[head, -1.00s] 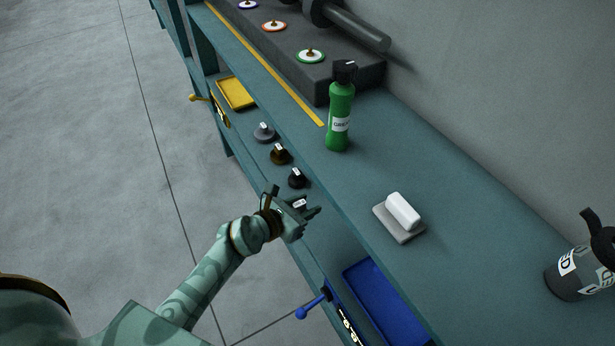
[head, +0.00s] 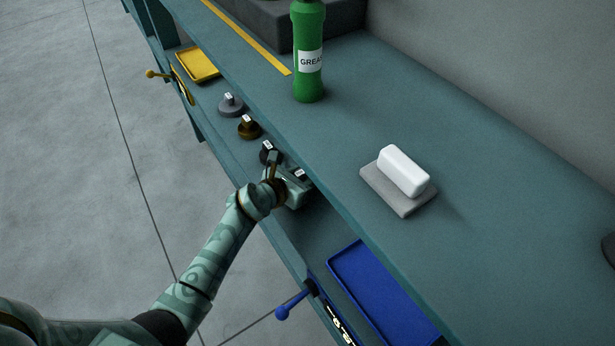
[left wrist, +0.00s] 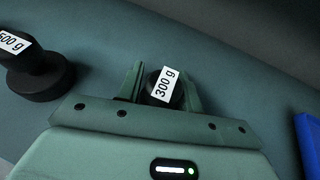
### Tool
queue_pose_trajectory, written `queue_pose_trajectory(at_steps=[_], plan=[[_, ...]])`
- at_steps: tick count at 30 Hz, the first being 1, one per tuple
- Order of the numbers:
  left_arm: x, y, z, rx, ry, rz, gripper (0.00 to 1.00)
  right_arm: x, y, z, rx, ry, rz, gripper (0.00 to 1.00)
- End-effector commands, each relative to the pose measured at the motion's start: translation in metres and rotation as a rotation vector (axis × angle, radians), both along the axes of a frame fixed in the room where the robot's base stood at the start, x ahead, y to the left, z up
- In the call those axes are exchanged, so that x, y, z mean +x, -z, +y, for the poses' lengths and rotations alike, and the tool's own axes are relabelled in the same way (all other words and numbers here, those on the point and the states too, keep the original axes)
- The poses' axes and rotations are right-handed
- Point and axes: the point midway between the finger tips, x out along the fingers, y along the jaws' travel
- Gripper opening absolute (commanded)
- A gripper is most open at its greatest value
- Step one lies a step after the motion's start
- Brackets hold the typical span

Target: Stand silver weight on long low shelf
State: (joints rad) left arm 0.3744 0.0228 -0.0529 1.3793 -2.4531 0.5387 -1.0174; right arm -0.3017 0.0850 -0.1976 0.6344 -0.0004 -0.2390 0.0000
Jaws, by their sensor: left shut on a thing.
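A silver-grey weight (head: 230,106) stands upright on the long low shelf (head: 312,228), beneath the upper bench top. A bronze weight (head: 249,129) and a black weight (head: 267,155) stand beside it in a row. My left gripper (head: 301,181) is over the same shelf, nearer than the row. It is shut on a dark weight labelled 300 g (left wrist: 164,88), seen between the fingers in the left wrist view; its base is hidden. The black weight, labelled 500 g, also shows at left in that wrist view (left wrist: 40,78). My right gripper is out of view.
A yellow tray (head: 198,65) lies at the shelf's far end, a blue tray (head: 345,263) at its near end. Handles stick out beside both. The upper bench top (head: 330,130) overhangs, carrying a green grease bottle (head: 308,62) and a white block on a grey slab (head: 386,196).

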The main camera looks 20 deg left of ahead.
Motion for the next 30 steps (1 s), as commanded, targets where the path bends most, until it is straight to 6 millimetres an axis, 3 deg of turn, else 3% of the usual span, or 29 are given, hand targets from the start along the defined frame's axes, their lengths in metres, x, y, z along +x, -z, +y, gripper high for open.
queue_pose_trajectory(at_steps=[4, 9, 10, 12, 23, 30], plan=[[0.0, -0.003, 0.0, 0.001, 0.0, 0.0, 0.04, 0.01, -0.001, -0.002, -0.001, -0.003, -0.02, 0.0], [0.0, 0.002, 0.001, 0.002, 0.0, 0.0, 0.04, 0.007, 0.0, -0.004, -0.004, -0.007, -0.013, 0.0], [-0.001, 0.002, 0.001, 0.002, 0.0, 0.001, 0.39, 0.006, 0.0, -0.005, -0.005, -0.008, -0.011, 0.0], [-0.001, 0.002, 0.001, 0.002, 0.0, 0.001, 0.58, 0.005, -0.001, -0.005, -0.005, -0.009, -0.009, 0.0], [-0.002, -0.005, 0.001, 0.0, 0.0, 0.0, 0.58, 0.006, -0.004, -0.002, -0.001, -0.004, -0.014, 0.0], [-0.043, -0.029, 0.019, 0.004, 0.0, -0.003, 0.58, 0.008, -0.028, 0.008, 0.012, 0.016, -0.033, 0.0]])
